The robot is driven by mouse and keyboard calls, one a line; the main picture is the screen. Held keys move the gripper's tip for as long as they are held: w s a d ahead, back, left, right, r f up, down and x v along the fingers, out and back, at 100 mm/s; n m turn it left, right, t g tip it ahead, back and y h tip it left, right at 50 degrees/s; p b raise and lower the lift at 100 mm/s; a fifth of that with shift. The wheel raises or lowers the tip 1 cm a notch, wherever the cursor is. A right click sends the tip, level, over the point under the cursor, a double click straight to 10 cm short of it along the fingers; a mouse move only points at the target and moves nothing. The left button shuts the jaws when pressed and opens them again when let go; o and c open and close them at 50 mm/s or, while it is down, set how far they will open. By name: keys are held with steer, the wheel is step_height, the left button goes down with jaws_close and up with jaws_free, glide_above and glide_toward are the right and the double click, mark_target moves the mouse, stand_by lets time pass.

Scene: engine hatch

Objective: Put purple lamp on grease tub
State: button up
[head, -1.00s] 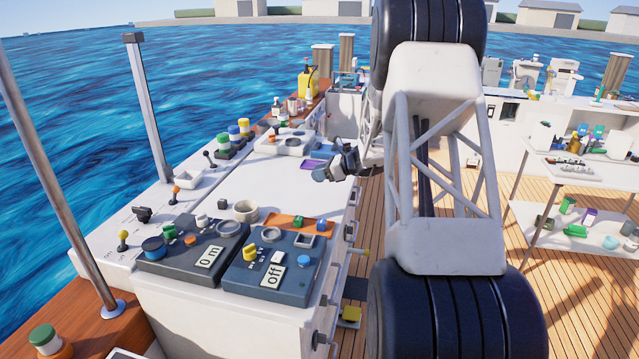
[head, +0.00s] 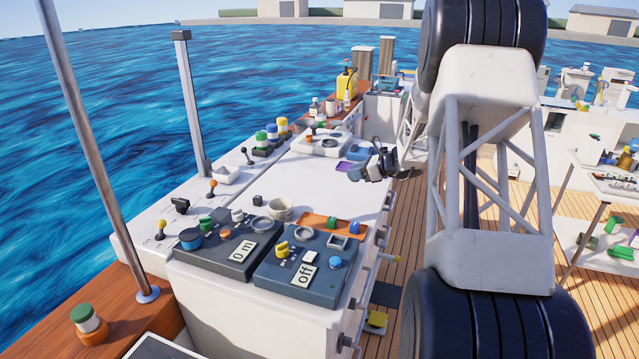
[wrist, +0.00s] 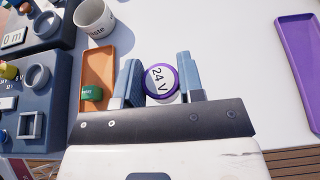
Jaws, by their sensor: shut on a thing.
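The purple lamp (wrist: 161,82) is a round disc with a purple rim and a white face marked "24 V", seen from above in the wrist view. My gripper (wrist: 160,88) has its two blue-grey fingers on either side of it and is shut on it. In the head view my gripper (head: 372,168) is over the far right part of the white bench top; the lamp cannot be made out there. I cannot tell which thing is the grease tub; a jar with a green lid (head: 90,322) stands on the wooden ledge at lower left, its label unreadable.
The white bench top (head: 310,181) is largely clear. A purple tray (wrist: 300,58) lies right of my gripper, an orange tray (wrist: 97,70) with a green block left. A white cup (wrist: 95,18) and dark control panels (head: 300,268) stand on the near part.

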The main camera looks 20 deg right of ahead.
steer(key=shift+r, duration=0.1)
step_height(320, 180, up, 5)
steer(key=shift+r, duration=0.1)
steer(key=s+a+n+g+y, duration=0.1)
steer(key=a+n+g+y, duration=0.15)
steer(key=a, duration=2.05)
steer(key=s+a+n+g+y, duration=0.1)
steer(key=s+a+n+g, duration=0.2)
steer(key=a, duration=2.1)
steer(key=s+a+n+g, duration=0.3)
steer(key=s+a, duration=0.7)
steer(key=a, duration=0.5)
steer(key=s+a+n+g, duration=0.3)
steer(key=s+a, duration=0.7)
steer(key=a, duration=0.5)
step_height(320, 180, down, 13)
steer(key=shift+s+r, duration=0.15)
steer(key=shift+a+g, duration=0.1)
steer(key=shift+g, duration=0.15)
